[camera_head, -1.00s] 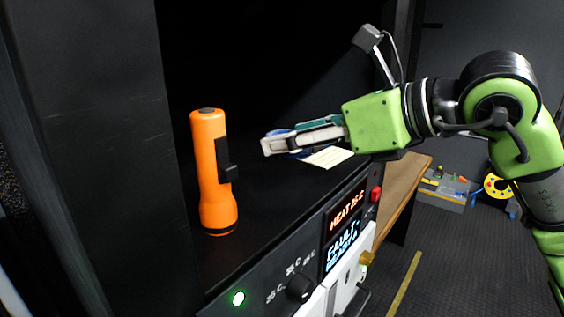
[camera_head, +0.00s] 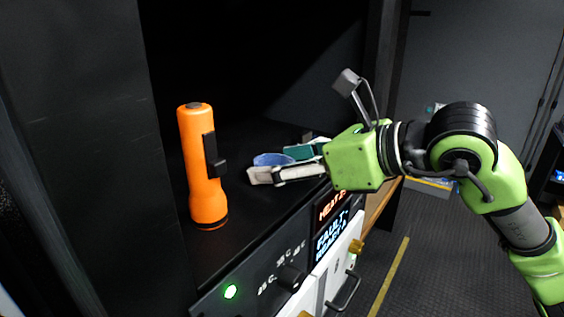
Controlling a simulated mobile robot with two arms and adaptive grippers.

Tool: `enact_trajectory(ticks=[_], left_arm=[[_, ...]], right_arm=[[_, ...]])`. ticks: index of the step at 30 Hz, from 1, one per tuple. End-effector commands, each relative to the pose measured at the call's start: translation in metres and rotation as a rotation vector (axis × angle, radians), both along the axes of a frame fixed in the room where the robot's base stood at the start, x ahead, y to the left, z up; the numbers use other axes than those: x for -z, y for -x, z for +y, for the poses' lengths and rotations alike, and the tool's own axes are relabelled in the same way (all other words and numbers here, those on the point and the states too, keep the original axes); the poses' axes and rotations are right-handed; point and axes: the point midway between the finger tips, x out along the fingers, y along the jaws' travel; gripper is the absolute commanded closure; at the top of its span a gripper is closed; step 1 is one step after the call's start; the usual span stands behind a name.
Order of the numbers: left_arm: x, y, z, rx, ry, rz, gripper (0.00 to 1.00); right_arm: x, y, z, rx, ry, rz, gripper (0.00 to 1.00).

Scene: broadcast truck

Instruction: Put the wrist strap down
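The blue wrist strap (camera_head: 272,160) shows at the fingertips of my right gripper (camera_head: 272,166), low over the black shelf top. It seems to rest on that surface, but the near finger covers part of it, so contact is hard to judge. The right gripper's two fingers are spread, with a gap between the grey near finger and the teal-edged far finger. My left gripper is not in view.
An orange flashlight (camera_head: 203,165) stands upright on the black shelf (camera_head: 255,215), left of the gripper. A dark panel closes the left side.

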Motion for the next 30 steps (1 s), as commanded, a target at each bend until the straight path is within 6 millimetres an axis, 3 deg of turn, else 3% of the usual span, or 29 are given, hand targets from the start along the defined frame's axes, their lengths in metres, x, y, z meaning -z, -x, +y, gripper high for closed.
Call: enact_trajectory(ticks=[14,21,30], left_arm=[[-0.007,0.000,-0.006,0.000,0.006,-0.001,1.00],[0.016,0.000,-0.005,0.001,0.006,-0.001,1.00],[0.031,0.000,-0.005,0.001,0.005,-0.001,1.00]], right_arm=[[-0.006,0.000,0.000,0.000,0.000,0.000,0.33],[-0.018,0.024,-0.037,0.005,0.001,-0.005,0.33],[-0.042,0.056,-0.079,0.003,0.000,-0.002,0.33]])
